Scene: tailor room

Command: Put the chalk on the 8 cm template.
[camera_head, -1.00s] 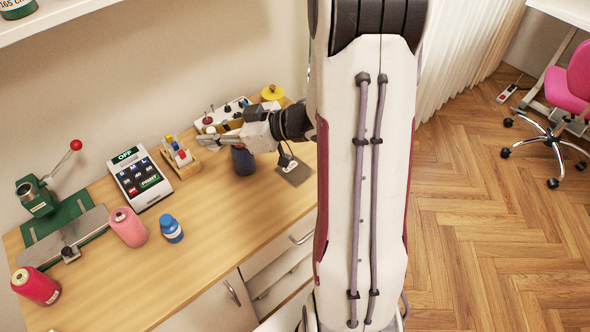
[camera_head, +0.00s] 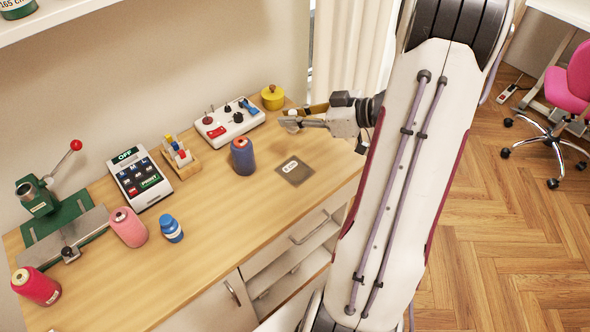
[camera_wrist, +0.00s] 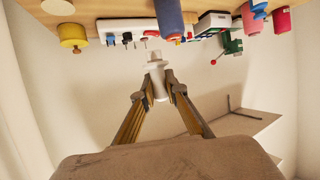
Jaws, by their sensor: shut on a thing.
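The 8 cm template (camera_head: 284,170) is a small dark grey square with a white label, lying flat near the front edge of the bench. Its label reads too small to be sure. My gripper (camera_head: 290,118) is above the bench, behind the template in the head view and apart from it. In the wrist view my gripper (camera_wrist: 158,90) is shut on a white, roughly cylindrical piece with a wider collar (camera_wrist: 158,76), which I take to be the chalk. Only a small white bit of it shows between the fingers in the head view.
A dark blue spool (camera_head: 243,157) stands left of the template. Behind are a white control box (camera_head: 229,122), a yellow round box (camera_head: 272,97) and a wooden rack (camera_head: 180,157). The template's top is clear.

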